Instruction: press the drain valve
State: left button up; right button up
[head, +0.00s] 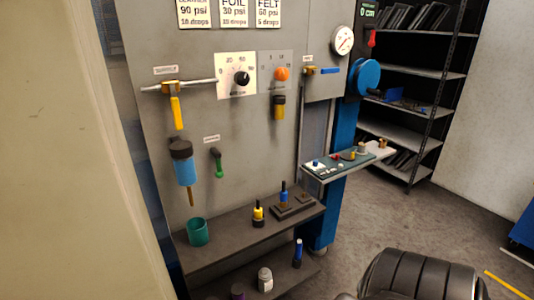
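On the grey panel at left hangs a filter with a black top and a blue bowl (186,172). A thin brown-gold stem (190,197) points down from its bottom and looks like the drain valve. A teal cup (197,232) stands on the dark shelf below the stem, apart from it. A green-handled lever (217,163) hangs to the right of the bowl under a small label that I cannot read. Neither of my grippers is in view, and nothing is touching the stem.
A yellow-handled valve (176,112) on a pipe hangs above the bowl. The dark shelf (235,231) juts out below and carries yellow and blue tools. A small tray (345,162) projects at right. A black ribbed shape, unclear what, fills the lower right.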

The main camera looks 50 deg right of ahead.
aim_at(219, 174)
jog(key=z, duration=2)
jog(key=k, duration=1.05)
jog(key=z, duration=0.95)
jog(key=k, duration=0.3)
jog(key=z, duration=0.3)
jog(key=i, duration=1)
jog(key=u, duration=0.7)
jog(key=i, duration=0.95)
jog(key=u, duration=0.7)
